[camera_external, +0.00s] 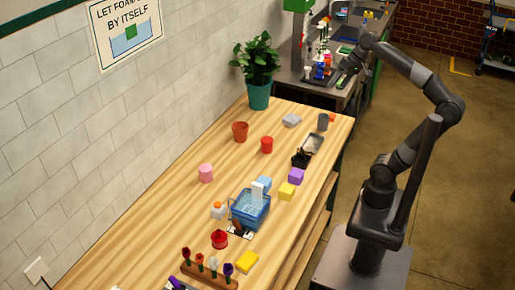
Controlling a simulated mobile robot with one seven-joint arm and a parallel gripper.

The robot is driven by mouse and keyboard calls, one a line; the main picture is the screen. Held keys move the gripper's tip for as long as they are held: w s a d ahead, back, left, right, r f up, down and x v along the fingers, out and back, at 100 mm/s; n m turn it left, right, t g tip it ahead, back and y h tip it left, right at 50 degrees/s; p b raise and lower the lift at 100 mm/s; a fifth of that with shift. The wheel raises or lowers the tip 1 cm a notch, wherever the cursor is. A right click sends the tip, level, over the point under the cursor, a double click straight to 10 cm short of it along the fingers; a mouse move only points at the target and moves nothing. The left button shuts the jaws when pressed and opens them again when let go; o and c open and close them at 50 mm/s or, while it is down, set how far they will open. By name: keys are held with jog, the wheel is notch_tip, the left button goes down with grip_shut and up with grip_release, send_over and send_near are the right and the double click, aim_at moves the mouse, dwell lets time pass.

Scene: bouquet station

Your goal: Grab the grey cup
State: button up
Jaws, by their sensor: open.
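The grey cup (323,122) is a dark grey cylinder standing upright near the far right end of the wooden table. My gripper (343,79) hangs from my arm above and slightly right of the cup in the picture, well apart from it. Its jaws are open and nothing shows between them; they are small and dark against the far counter.
A red cup (267,145), terracotta pot (240,131) and plant pot (259,95) stand farther left. A blue basket (250,211) stands nearer the camera.

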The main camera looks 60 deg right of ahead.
jog(key=w+d+m+t+y, duration=0.3)
jog(key=w+d+m, duration=0.1)
jog(key=d+m, duration=0.35)
jog(key=w+d+m+t+y, duration=0.2)
jog(key=w+d+m, duration=0.1)
jog(key=d+m, duration=0.5)
jog(key=s+d+r+m+t+h, duration=0.1)
jog(key=s+d+m+t+h, duration=0.1)
jog(key=d+m+t, duration=0.4)
jog(key=s+d+r+m+t+h, duration=0.1)
jog(key=s+d+m, duration=0.1)
jog(key=d+m, duration=0.7)
jog(key=n, duration=0.1)
send_near(323, 122)
jog(key=shift+w+d+r, duration=0.2)
jog(key=shift+w+d, duration=0.25)
jog(key=shift+d, duration=0.1)
jog(key=shift+w+d+r, duration=0.2)
jog(key=shift+w+d, duration=0.2)
jog(key=shift+d, duration=0.1)
jog(key=shift+w+f, duration=0.1)
jog(key=shift+f, duration=0.15)
jog(key=x, duration=1)
jog(key=shift+w+d+r, duration=0.1)
jog(key=shift+w+d, duration=0.05)
jog(key=shift+w, duration=0.25)
jog(key=shift+c, duration=0.3)
